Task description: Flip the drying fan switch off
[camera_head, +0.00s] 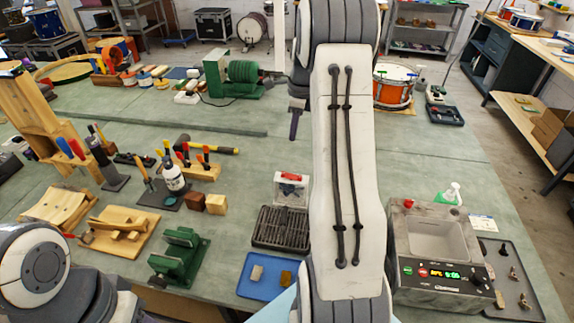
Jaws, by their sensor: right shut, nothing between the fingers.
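A small pale box with a red switch-like part (291,177) on top stands on the green bench mat, left of my right forearm. I take it for the fan switch, but no label is readable. Whether its red part is on or off is too small to tell. My right gripper (294,137) points down, its dark fingers shut and empty. In the picture it shows above the box, apart from it. A green machine with a ribbed drum (241,72) stands at the back; I cannot tell if it is the fan. My left gripper is out of view.
A black slotted tray (281,228) and a blue tray (267,276) lie in front of the box. A grey machine with a lit display (436,256) stands right of my forearm. A wooden block of tools (197,170) is at left. My right arm hides the bench's middle.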

